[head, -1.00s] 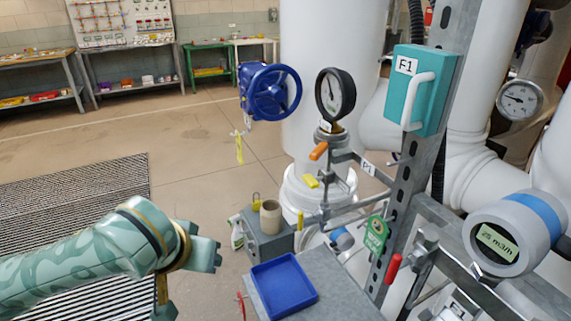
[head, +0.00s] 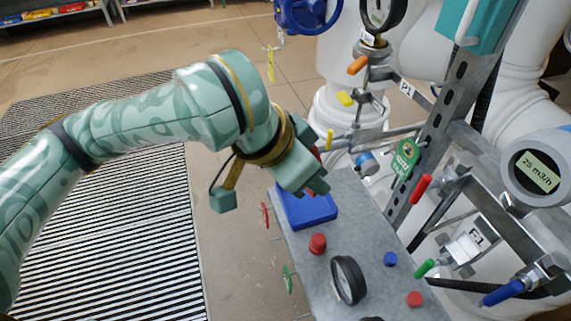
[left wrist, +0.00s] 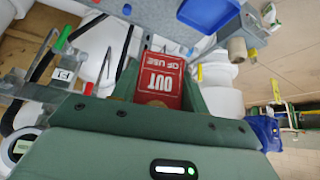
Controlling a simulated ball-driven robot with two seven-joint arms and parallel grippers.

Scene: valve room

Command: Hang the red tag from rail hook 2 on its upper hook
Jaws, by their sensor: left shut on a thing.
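My left gripper (head: 316,184) is shut on a red tag (left wrist: 158,82) reading "OUT OF USE", upside down between the fingers in the left wrist view. In the head view the gripper is above the blue tray (head: 308,210) and hides most of the held tag. Another thin red piece (head: 265,214) and a green one (head: 288,279) hang edge-on along the bench's left side, with a thin bare hook (head: 276,240) between them. I cannot tell which hook is the upper hook. My right gripper is not in view.
A green tag (head: 406,158) hangs by the slotted post (head: 440,125). Pipes and coloured valve levers crowd the right. A yellow tag (head: 270,65) hangs below the blue handwheel (head: 308,10).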

